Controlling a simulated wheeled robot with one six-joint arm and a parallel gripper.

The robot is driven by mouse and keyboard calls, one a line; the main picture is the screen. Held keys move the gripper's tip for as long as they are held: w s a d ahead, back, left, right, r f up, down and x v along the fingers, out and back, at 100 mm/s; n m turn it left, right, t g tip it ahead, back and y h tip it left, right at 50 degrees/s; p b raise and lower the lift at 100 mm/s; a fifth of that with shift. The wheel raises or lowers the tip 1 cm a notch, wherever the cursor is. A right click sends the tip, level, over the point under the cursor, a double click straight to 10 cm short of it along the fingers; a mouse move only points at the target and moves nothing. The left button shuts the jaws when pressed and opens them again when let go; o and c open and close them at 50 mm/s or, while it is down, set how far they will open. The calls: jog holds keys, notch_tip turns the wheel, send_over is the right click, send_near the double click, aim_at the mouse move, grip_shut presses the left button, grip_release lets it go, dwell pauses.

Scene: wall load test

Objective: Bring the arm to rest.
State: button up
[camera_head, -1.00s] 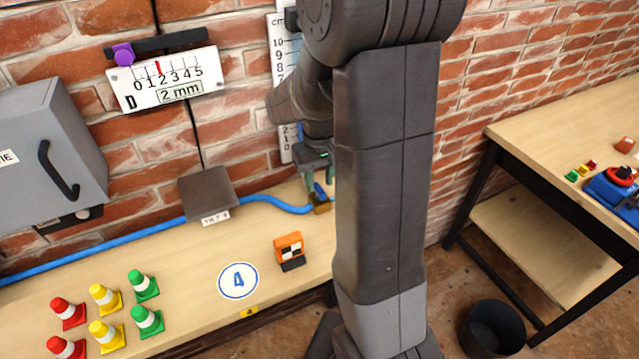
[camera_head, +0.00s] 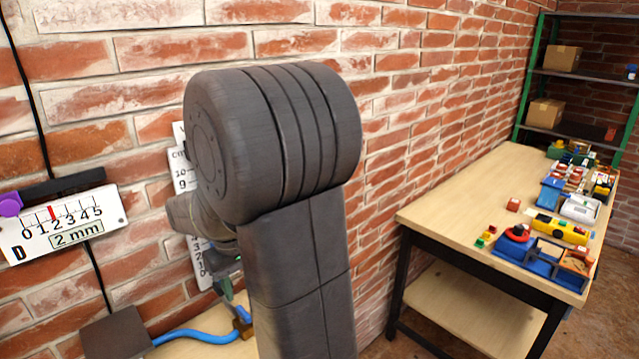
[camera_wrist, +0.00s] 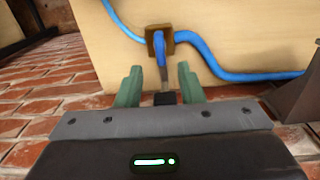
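My gripper (camera_wrist: 158,87) shows in the wrist view as two green fingers standing wide apart. The blue lever (camera_wrist: 161,55) of a brass-coloured valve (camera_wrist: 160,42) lies in line with the gap between the fingers; neither finger visibly touches it. A small dark piece (camera_wrist: 165,98) shows between the finger bases; I cannot tell what it belongs to. In the head view my gripper (camera_head: 226,283) is partly hidden by my arm, close to the valve (camera_head: 243,318).
A blue hose (camera_head: 200,335) runs along the wall bench. A dark plate (camera_head: 115,333) and a gauge board (camera_head: 62,226) are to its left. A workbench (camera_head: 450,205) with toys and blue trays stands at right, and a shelf (camera_head: 570,78) with boxes behind it.

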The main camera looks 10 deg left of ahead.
notch_tip(320, 180, down, 7)
jog(key=shift+f, duration=0.2)
jog(key=shift+r+n, duration=0.1)
jog(key=shift+n, duration=0.3)
jog(key=shift+n+p, duration=0.3)
jog(key=shift+n, duration=1.3)
